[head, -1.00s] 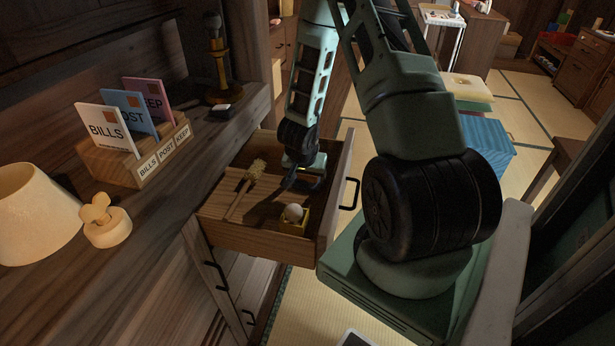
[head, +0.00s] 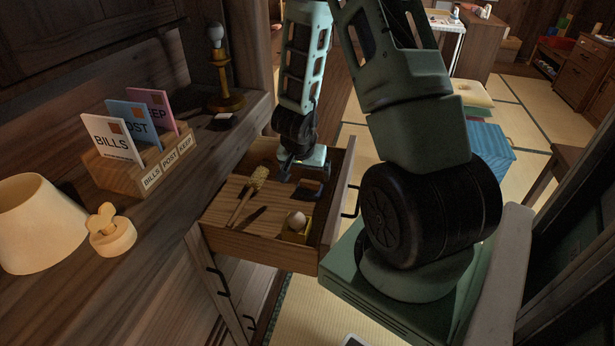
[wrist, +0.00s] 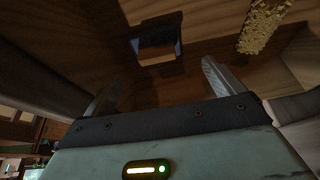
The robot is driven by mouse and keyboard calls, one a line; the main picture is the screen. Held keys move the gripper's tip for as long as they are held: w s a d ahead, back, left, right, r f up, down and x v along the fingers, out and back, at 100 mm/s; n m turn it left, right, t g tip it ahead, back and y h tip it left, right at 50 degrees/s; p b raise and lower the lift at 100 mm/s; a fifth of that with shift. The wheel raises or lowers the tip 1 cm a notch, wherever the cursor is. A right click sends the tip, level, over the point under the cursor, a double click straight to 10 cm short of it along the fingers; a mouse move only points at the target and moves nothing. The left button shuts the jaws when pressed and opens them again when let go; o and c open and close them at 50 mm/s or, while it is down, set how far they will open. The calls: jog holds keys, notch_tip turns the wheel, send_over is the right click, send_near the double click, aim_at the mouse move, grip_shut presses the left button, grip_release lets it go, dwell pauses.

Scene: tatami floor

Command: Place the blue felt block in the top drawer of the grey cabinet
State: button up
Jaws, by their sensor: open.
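My gripper (head: 302,172) hangs over the back of the drawer, just above and behind the block. In the wrist view its two fingers (wrist: 160,82) are spread with nothing between them.
The drawer also holds a bristle brush (head: 248,196) and a yellow box (head: 296,234) with a pale ball (head: 296,219). On the wooden top at left stand a letter rack (head: 140,172), a lamp (head: 38,225) and a candlestick-like lamp (head: 222,80).

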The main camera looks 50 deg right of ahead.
jog(key=shift+p+v, duration=0.65)
jog(key=shift+v, duration=1.65)
jog(key=shift+r, duration=0.1)
